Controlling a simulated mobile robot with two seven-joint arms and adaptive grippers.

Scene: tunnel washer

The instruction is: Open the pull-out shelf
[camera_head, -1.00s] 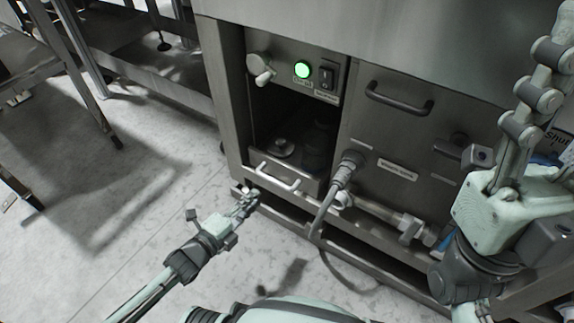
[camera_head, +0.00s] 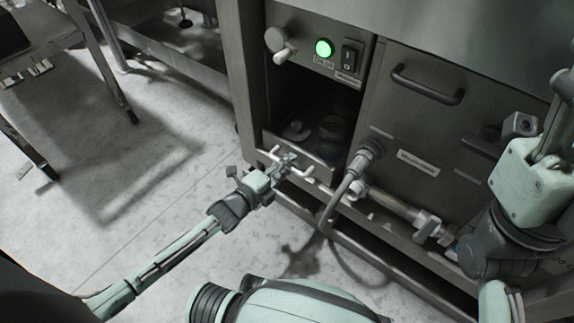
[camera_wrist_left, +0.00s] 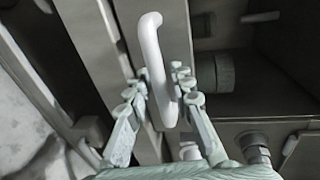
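The pull-out shelf (camera_head: 323,154) sits low in an open compartment at the machine's left, with a pale bar handle (camera_head: 308,171) on its front. The shelf looks pushed in. My left gripper (camera_head: 286,161) is at this handle. In the left wrist view the handle (camera_wrist_left: 152,50) stands between the two spread fingers of the left gripper (camera_wrist_left: 160,95), one on each side. The fingers look open around it; I cannot tell whether either touches. My right gripper (camera_head: 545,172) is at the right edge, its fingertips out of frame.
Round items (camera_head: 296,130) stand inside the compartment. A hose connector (camera_head: 366,158) with a hanging hose is just right of the shelf. A pipe with a valve (camera_head: 428,226) runs along the lower front. A metal table (camera_head: 62,36) stands far left; the floor between is clear.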

